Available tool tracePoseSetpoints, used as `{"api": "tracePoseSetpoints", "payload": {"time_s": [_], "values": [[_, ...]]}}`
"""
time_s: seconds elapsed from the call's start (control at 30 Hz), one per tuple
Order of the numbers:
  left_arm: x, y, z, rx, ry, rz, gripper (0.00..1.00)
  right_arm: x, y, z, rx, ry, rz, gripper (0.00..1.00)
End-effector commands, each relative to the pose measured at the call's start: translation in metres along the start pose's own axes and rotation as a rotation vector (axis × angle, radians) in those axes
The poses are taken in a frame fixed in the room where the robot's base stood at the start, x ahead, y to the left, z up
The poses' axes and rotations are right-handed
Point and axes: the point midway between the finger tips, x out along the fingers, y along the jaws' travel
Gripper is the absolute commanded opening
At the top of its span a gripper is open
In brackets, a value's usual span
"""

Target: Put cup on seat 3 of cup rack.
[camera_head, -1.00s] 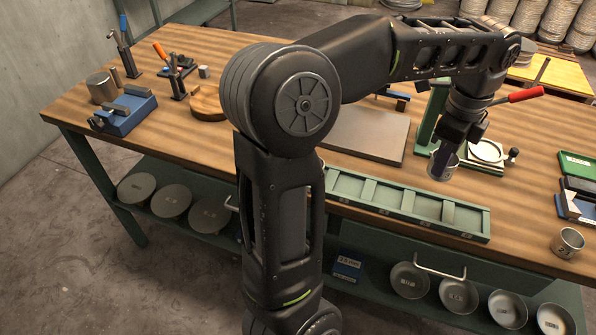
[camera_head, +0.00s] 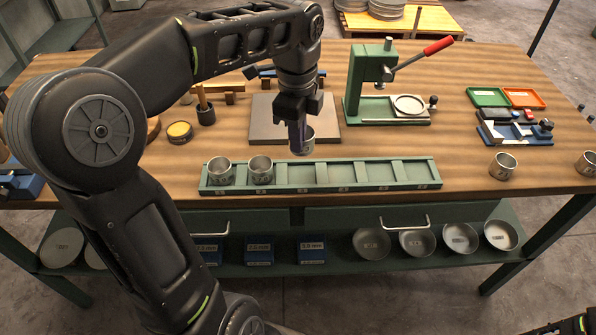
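The green cup rack (camera_head: 433,173) lies along the front of the table, with numbered seats in a row. One metal cup (camera_head: 220,171) stands in seat 1 and another metal cup (camera_head: 260,170) in seat 2. Seat 3 and the seats to its right are empty. My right gripper is out of view.
A grey plate (camera_head: 263,122) lies behind the rack. A green press with a red handle (camera_head: 372,85) stands behind the rack's right half. Two more cups (camera_head: 502,166) (camera_head: 586,163) stand at the right. Bowls (camera_head: 417,241) are on the lower shelf.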

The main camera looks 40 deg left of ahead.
Motion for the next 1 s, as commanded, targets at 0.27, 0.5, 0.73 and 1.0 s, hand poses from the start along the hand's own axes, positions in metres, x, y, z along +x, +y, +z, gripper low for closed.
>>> {"api": "tracePoseSetpoints", "payload": {"time_s": [0.27,0.5,0.73,1.0], "values": [[0.047,0.002,0.000,0.000,-0.001,0.004,0.00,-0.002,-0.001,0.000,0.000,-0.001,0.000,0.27],[0.053,0.001,0.000,-0.001,0.000,0.001,0.00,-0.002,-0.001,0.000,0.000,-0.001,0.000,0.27],[0.062,0.002,0.000,-0.001,0.000,0.003,0.00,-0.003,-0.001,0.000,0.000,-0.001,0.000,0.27],[0.091,0.003,0.000,0.000,0.000,0.002,0.00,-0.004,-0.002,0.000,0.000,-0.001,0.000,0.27]]}}
